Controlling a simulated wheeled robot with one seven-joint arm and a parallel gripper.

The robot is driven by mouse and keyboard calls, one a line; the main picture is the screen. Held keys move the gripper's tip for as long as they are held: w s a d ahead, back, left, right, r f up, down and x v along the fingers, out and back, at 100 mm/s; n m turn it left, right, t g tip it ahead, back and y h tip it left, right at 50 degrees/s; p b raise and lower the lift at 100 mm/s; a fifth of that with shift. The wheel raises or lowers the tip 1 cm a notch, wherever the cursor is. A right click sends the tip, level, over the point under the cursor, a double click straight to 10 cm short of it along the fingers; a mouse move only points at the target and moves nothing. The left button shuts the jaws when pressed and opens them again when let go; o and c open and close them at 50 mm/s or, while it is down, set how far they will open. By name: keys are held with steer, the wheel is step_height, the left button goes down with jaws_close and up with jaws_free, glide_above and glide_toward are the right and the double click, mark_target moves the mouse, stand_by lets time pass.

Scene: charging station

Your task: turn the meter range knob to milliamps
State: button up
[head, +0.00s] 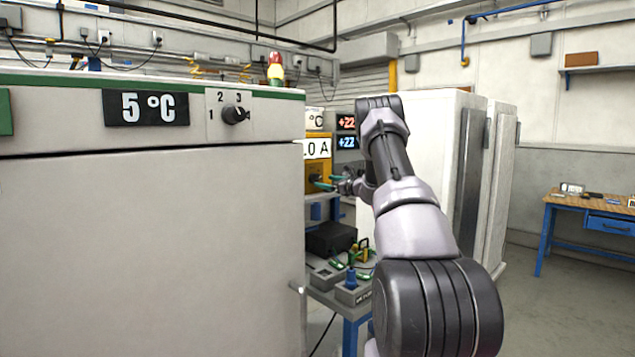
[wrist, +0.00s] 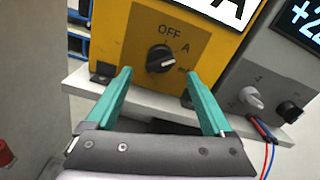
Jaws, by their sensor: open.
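The yellow meter (wrist: 205,38) fills the upper middle of the wrist view. Its black range knob (wrist: 160,58) has OFF above it, A at its upper right and a small, partly blurred label at its right. I cannot tell for sure which mark the knob points to. My gripper (wrist: 158,74) is open, its two teal fingers spread below and to either side of the knob, with nothing between them. In the head view the meter (head: 317,150) is partly hidden behind the white cabinet, and my gripper (head: 328,183) is small in front of it.
A grey unit (wrist: 265,85) with a light knob, a dark knob and red and blue leads stands right of the meter. The white cabinet (head: 150,240) with a 5 °C display is close on the left. A wooden-topped bench (head: 590,203) stands far right, with open floor before it.

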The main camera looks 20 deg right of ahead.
mark_target(318, 180)
steer(key=x, duration=0.5)
steer(key=c, duration=1.4)
